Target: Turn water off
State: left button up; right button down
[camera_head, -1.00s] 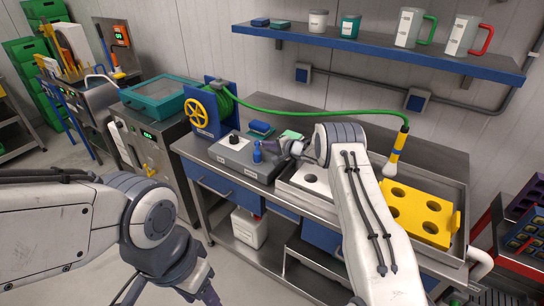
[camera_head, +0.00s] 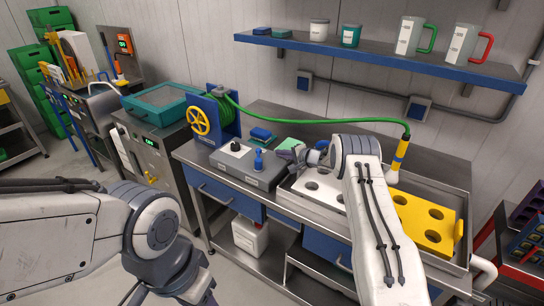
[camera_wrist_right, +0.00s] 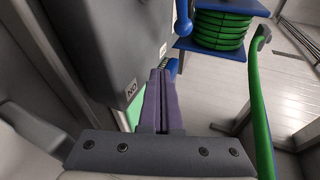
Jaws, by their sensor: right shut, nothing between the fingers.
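A grey control box (camera_head: 236,172) stands on the steel bench, with a black knob and an upright blue lever (camera_head: 258,161). In the right wrist view the box (camera_wrist_right: 95,45) fills the upper left, with an ON label on its edge; the blue lever (camera_wrist_right: 183,22) shows at the top. My right gripper (camera_head: 298,156) is to the right of the box, apart from the lever. Its purple fingers (camera_wrist_right: 161,100) are together and empty. The green hose (camera_head: 315,121) runs from a reel to a yellow-and-white nozzle (camera_head: 399,155); I make out no water stream. My left gripper's fingers are below the frame.
The blue reel stand (camera_head: 222,117) with its yellow wheel (camera_head: 199,117) stands behind the box. A white holed tray (camera_head: 332,200) and a yellow one (camera_head: 431,220) are in the sink at right. A shelf (camera_head: 390,52) hangs above.

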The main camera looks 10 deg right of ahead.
jog(key=s+d+r+b, duration=0.1)
jog(key=d+r, duration=0.2)
jog(key=d, duration=0.5)
jog(key=shift+s+r+b, duration=0.25)
jog(key=shift+s+b, duration=0.05)
notch_tip(320, 180, up, 10)
jog(key=p, duration=1)
jog(key=shift+p, duration=0.3)
